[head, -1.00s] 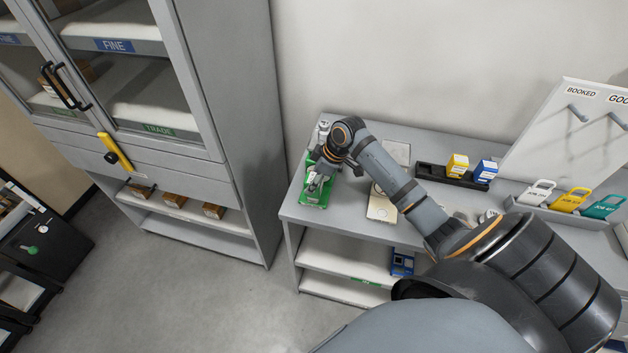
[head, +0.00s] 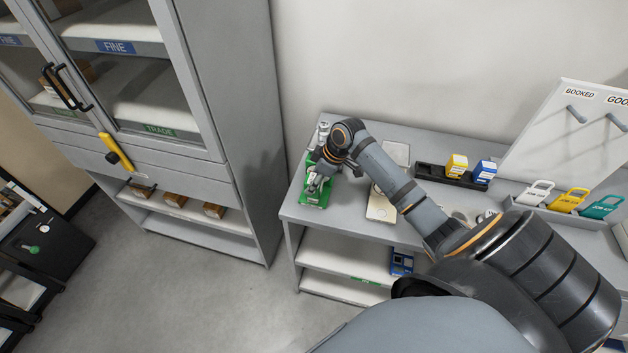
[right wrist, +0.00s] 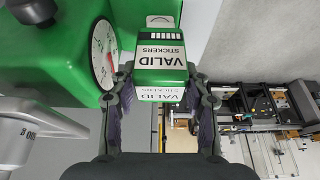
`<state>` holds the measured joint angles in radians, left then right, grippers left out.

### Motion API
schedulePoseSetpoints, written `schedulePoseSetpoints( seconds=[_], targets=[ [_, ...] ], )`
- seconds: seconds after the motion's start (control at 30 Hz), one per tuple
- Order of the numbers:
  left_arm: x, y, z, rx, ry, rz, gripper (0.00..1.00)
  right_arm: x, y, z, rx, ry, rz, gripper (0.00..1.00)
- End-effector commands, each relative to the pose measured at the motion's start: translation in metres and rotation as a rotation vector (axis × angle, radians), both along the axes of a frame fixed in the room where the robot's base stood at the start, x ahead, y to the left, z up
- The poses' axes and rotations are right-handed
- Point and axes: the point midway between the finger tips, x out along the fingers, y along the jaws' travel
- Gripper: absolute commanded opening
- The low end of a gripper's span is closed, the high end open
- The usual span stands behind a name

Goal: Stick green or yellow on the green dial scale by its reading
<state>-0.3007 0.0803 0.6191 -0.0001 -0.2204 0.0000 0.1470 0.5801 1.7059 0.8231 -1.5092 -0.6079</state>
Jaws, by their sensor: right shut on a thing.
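The green dial scale (head: 314,202) stands at the left end of the table, mostly behind my right gripper (head: 317,181) in the head view. In the right wrist view, its green body (right wrist: 50,50) and white round dial (right wrist: 104,54) are at the upper left; the reading is too small to tell. My right gripper (right wrist: 160,110) is shut on a green and white box marked VALID STICKERS (right wrist: 161,58), close beside the dial. I cannot tell whether box and scale touch. A yellow box (head: 457,165) stands in a black tray. My left gripper is not in view.
The black tray (head: 428,172) also holds a blue box (head: 485,171). A pale flat device (head: 381,207) lies beside my right forearm. Coloured tags (head: 570,200) stand at the right under a white pegboard (head: 570,145). A grey cabinet (head: 235,130) stands at the left.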

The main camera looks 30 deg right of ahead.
Motion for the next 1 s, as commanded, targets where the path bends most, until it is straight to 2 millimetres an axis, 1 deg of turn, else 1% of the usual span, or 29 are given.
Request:
schedulePoseSetpoints(
  seconds=[0.4,1.0],
  targets=[
    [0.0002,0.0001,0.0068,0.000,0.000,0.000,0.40,0.0010,-0.0006,0.0017,0.000,-0.001,0.000,0.21],
    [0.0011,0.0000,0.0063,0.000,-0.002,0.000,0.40,0.0010,-0.0006,0.0002,0.000,-0.001,0.000,0.21]
  ],
)
